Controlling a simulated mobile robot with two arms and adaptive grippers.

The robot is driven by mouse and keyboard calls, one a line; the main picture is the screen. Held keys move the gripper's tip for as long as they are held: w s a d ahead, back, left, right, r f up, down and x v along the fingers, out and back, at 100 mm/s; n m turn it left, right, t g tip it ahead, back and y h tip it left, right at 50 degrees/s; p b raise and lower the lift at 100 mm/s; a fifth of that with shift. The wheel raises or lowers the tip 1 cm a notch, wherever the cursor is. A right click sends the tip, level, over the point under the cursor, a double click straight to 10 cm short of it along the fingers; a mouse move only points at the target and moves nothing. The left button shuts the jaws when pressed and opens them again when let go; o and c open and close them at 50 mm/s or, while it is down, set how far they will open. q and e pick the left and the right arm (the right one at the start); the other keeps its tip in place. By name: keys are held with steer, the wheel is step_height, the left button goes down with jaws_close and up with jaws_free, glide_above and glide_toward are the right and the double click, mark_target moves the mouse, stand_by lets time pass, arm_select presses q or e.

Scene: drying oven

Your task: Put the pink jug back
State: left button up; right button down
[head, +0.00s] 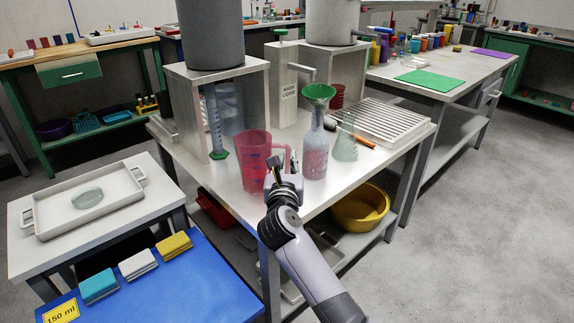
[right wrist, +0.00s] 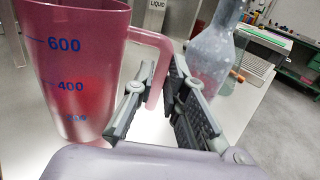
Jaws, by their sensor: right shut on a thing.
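The pink jug (head: 254,162) is translucent and upright near the front edge of the white table (head: 228,182). It also shows in the right wrist view (right wrist: 85,60), with blue marks on its side and its handle to the right. My right gripper (head: 283,182) is at the handle side of the jug. In the right wrist view its fingers (right wrist: 160,92) are closed around the lower part of the handle. I cannot tell whether the jug's base touches the table. My left gripper is not in view.
A bottle (head: 315,150) with a green funnel (head: 318,93) stands just right of the jug, with a glass flask (head: 346,142) beyond it. A measuring cylinder (head: 214,122) and metal stands (head: 184,105) are behind. A white tray (head: 62,218) lies on the left table.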

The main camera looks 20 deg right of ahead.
steer(key=shift+r, duration=0.15)
steer(key=shift+f, duration=0.2)
steer(key=c, duration=1.6)
jaws_free()
